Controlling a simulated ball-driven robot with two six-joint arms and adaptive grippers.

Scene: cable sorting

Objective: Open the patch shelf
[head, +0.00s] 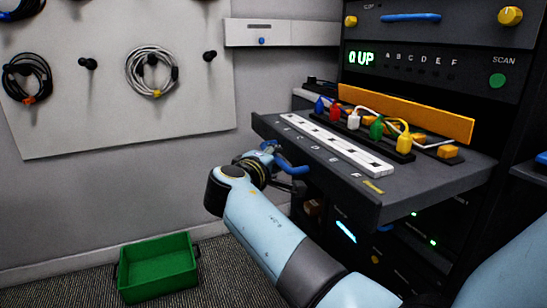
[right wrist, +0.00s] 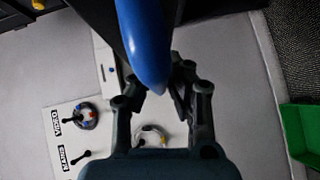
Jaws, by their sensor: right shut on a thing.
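The patch shelf (head: 420,190) is a dark drawer-like tray standing out from the rack. The fingertips are partly hidden in the head view. My left gripper is not in view.
The rack's upper panel (head: 430,60) has a lit display, yellow knobs and a green scan button. A pegboard (head: 110,110) with coiled cables hangs on the left wall. A green bin (head: 158,268) stands on the floor. The space left of the shelf is clear.

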